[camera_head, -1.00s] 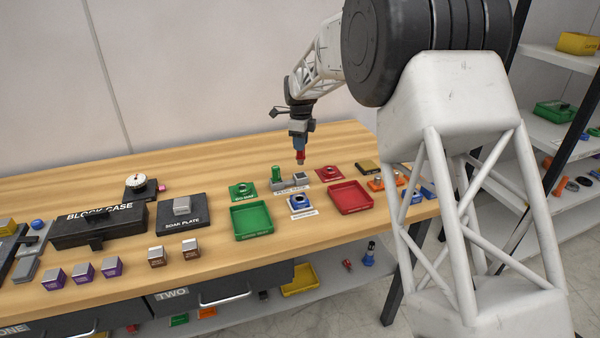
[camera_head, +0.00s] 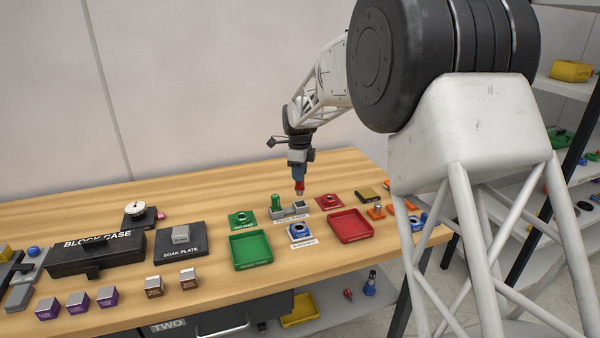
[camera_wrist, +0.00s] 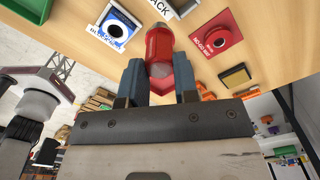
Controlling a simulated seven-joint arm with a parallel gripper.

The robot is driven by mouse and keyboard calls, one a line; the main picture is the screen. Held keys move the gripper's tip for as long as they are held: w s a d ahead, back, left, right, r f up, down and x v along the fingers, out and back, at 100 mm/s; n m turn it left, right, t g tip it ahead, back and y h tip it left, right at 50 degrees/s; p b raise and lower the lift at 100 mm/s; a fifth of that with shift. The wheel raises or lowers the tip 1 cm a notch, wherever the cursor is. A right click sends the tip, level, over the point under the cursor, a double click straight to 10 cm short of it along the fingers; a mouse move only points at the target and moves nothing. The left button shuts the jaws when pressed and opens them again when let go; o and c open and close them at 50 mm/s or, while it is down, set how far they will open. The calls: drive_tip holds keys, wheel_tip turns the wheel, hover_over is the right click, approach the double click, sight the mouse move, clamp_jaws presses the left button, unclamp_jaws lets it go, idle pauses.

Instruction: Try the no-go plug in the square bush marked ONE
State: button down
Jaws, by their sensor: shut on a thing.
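My gripper (camera_head: 298,174) is shut on a red plug (camera_head: 299,187) with a grey lower end, held pointing down in the air. The wrist view shows the red plug (camera_wrist: 158,50) between my two blue-grey fingers (camera_wrist: 157,82). A blue square bush with a round dark hole (camera_head: 300,231) sits on the bench on a white label, nearer the front than the plug. It is at the upper left of the wrist view (camera_wrist: 118,25); its label is too small to read surely. The plug is apart from the bush.
A grey plug rack (camera_head: 278,213) holds a green plug (camera_head: 276,201). A green ring block (camera_head: 242,218) and red ring block (camera_head: 329,201) flank it. A green tray (camera_head: 234,262) and red tray (camera_head: 372,234) stand left and right of the bush. A black case (camera_head: 97,256) is farther left.

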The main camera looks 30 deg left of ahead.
drive_tip(key=s+d, duration=0.4)
drive_tip(key=s, duration=0.4)
drive_tip(key=shift+s+r+n, duration=0.15)
drive_tip(key=shift+r+n, duration=0.15)
drive_tip(key=shift+f, duration=2.8)
drive_tip(key=shift+f, duration=1.9)
idle(1.9)
drive_tip(key=shift+r, duration=0.2)
